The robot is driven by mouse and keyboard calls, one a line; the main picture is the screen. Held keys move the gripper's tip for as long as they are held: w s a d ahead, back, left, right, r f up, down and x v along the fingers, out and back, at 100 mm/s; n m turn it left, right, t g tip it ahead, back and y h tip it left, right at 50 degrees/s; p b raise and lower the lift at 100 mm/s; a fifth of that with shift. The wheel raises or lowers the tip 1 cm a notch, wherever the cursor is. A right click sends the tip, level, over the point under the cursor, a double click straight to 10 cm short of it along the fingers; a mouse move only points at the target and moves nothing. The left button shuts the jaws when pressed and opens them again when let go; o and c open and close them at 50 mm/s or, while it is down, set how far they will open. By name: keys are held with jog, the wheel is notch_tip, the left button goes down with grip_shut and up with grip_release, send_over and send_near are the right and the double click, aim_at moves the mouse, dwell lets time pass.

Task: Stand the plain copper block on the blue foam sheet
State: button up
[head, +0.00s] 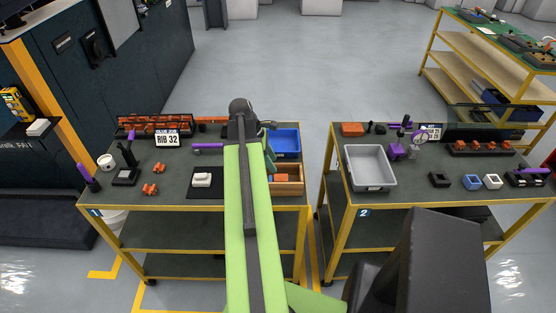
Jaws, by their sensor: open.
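My arm reaches forward over the left table, and my gripper (268,125) is at its far end, above the table's back part. The jaws are small in the picture and partly behind my own arm; they are open, and I see nothing held. A blue rectangular tray or sheet (285,142) lies just right of the gripper; I cannot make out foam in it. Copper-coloured pieces lie in a wooden box (289,192) in front of it. A plain-looking copper block (352,129) sits at the back left of the right table. I cannot tell which block is the task's.
The left table also holds a rack of copper pieces (130,125), a sign (167,138), a cup (105,161) and a dark mat (205,191). On the right table are a grey bin (369,185) and several small holders. A narrow gap separates the tables.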

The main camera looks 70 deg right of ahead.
jog(key=p+v, duration=0.1)
jog(key=v, duration=0.2)
jog(key=w+a+f+m+t, duration=0.1)
jog(key=w+a+m+t, duration=0.15)
jog(key=w+a, duration=2.25)
jog(key=w+a+f+m+t+b, duration=0.1)
jog(key=w+a+f, duration=0.1)
jog(key=a, duration=1.3)
jog(key=w+a+f+y+b, duration=0.1)
jog(key=w+a, duration=0.2)
jog(key=a, duration=1.2)
jog(key=shift+w+f+m+t+y+b, duration=0.25)
jog(key=shift+f+m+t+y+b, duration=0.05)
jog(key=shift+f+m+t+b, duration=0.1)
